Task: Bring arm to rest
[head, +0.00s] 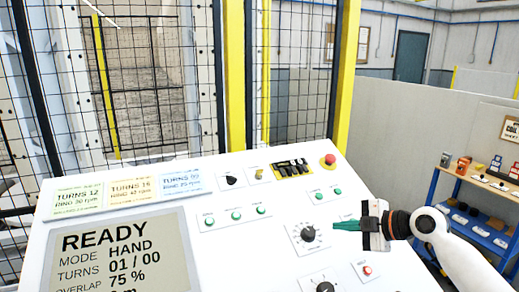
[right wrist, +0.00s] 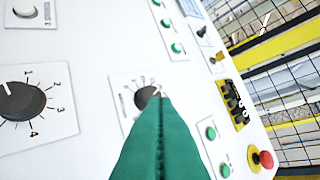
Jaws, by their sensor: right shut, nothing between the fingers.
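My right gripper (head: 340,226) comes in from the right in the head view, with its green fingers shut and empty. Its fingertips are just right of a black dial (head: 308,233) on the white control panel (head: 180,237). In the right wrist view the green fingers (right wrist: 157,102) are pressed together and overlap the lower part of that dial (right wrist: 146,96). Whether they touch it, I cannot tell. My left gripper is not in view.
The panel carries a display (head: 120,255) reading READY, a red emergency button (head: 328,160), green buttons (head: 236,215) and a lower dial (head: 325,287). A wire fence (head: 150,80) stands behind. A blue-framed shelf (head: 470,190) stands at the right.

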